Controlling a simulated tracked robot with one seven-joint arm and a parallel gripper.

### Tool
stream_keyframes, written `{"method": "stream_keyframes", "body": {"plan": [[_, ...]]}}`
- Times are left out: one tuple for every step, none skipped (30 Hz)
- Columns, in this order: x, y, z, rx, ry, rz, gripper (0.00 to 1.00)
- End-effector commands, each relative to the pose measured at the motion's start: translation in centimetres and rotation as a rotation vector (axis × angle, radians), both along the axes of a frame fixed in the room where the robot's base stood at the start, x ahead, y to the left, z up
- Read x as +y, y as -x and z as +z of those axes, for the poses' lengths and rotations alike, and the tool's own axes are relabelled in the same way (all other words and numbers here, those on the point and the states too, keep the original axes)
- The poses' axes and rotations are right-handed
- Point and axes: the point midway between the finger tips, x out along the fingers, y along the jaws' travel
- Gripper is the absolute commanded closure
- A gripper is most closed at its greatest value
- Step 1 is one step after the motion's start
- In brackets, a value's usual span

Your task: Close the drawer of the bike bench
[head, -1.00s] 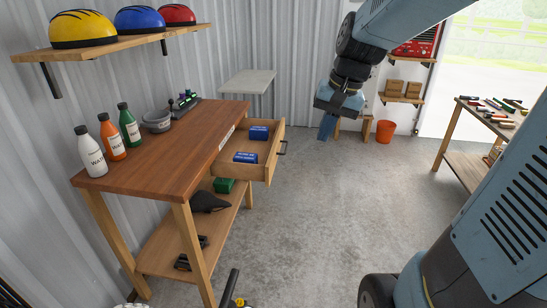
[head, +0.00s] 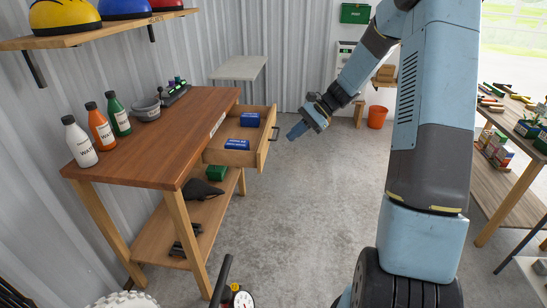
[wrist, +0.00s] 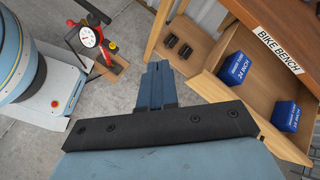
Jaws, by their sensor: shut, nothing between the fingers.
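The wooden bike bench (head: 172,140) stands against the left wall. Its drawer (head: 262,154) is pulled out to the right, with a dark handle (head: 274,133) on its front and two blue boxes inside. In the wrist view the drawer (wrist: 210,87) is at the right, beside the "BIKE BENCH" label (wrist: 279,50). My gripper (head: 290,136) is shut and empty, just right of the drawer front and apart from it in the head view. It also shows in the wrist view (wrist: 157,68), with its two fingers together. The handle is not clear in the wrist view.
Bottles (head: 100,126) and a bowl stand on the bench top. A red pump with a gauge (wrist: 88,40) stands on the floor near the bench. An orange bucket (head: 377,117) is at the back. The floor right of the drawer is clear.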

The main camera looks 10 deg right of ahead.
Motion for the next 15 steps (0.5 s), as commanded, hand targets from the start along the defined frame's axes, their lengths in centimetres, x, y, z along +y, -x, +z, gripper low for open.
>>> {"method": "stream_keyframes", "body": {"plan": [[-0.4, -0.9, -1.4, 0.032, -0.042, -0.032, 1.0], [-0.6, -1.4, -2.0, 0.048, -0.065, -0.049, 1.0], [-0.8, -2.0, -2.9, 0.068, -0.097, -0.074, 1.0], [-1.0, -2.5, -3.5, 0.084, -0.121, -0.092, 1.0], [-1.2, -3.0, -4.2, 0.099, -0.144, -0.112, 1.0], [-1.5, -3.6, -5.1, 0.121, -0.177, -0.137, 1.0], [-1.7, -4.0, -5.7, 0.137, -0.202, -0.155, 1.0], [-1.9, -4.5, -6.4, 0.151, -0.226, -0.174, 1.0], [-2.3, -5.1, -7.3, 0.171, -0.259, -0.199, 1.0], [-2.5, -5.5, -8.0, 0.186, -0.284, -0.219, 1.0], [-2.8, -5.9, -8.7, 0.201, -0.309, -0.238, 1.0], [-3.1, -6.5, -9.6, 0.221, -0.344, -0.266, 1.0], [-3.4, -6.9, -10.3, 0.236, -0.369, -0.284, 1.0], [-3.7, -7.3, -10.9, 0.249, -0.395, -0.304, 1.0], [-4.1, -7.7, -11.9, 0.269, -0.429, -0.33, 1.0]]}}
